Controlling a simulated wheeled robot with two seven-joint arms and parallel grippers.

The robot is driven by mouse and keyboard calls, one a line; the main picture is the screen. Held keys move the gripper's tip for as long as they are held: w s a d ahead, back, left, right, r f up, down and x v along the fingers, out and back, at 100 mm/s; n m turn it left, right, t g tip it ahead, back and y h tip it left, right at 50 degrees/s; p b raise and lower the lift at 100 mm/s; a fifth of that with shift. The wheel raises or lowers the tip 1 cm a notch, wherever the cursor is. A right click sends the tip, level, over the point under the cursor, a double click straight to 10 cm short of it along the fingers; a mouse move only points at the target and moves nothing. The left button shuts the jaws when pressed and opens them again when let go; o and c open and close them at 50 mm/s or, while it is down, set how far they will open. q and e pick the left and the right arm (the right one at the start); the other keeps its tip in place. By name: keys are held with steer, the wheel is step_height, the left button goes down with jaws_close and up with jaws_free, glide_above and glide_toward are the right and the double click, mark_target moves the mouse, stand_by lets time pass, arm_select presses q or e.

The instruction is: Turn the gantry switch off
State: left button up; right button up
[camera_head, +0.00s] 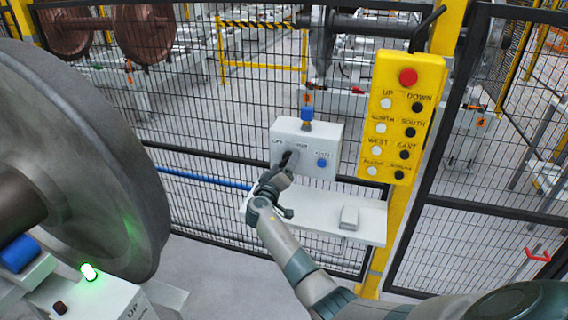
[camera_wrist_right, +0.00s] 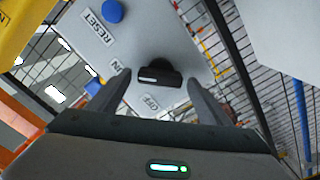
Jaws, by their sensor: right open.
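The grey switch box (camera_head: 326,139) is mounted on the fence, with a blue button (camera_head: 322,162) on its front and a blue part on top. In the right wrist view, the black gantry switch knob (camera_wrist_right: 160,74) is on the box face, near the ON and OFF labels, with a white mark on its left end. I cannot tell which setting it is at. My right gripper (camera_head: 284,170) is at the box's lower left. In its wrist view the gripper (camera_wrist_right: 160,84) is open, its fingers to either side of the knob, with no clear contact. My left gripper is out of view.
A yellow pendant (camera_head: 403,118) with a red button and several direction buttons hangs right of the box. A grey shelf (camera_head: 372,219) holding a small grey block (camera_head: 349,218) is below. A large wheel (camera_head: 85,160) fills the left; a green lamp (camera_head: 88,271) glows below it.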

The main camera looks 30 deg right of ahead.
steer(key=shift+c, duration=0.6)
steer(key=c, duration=0.9)
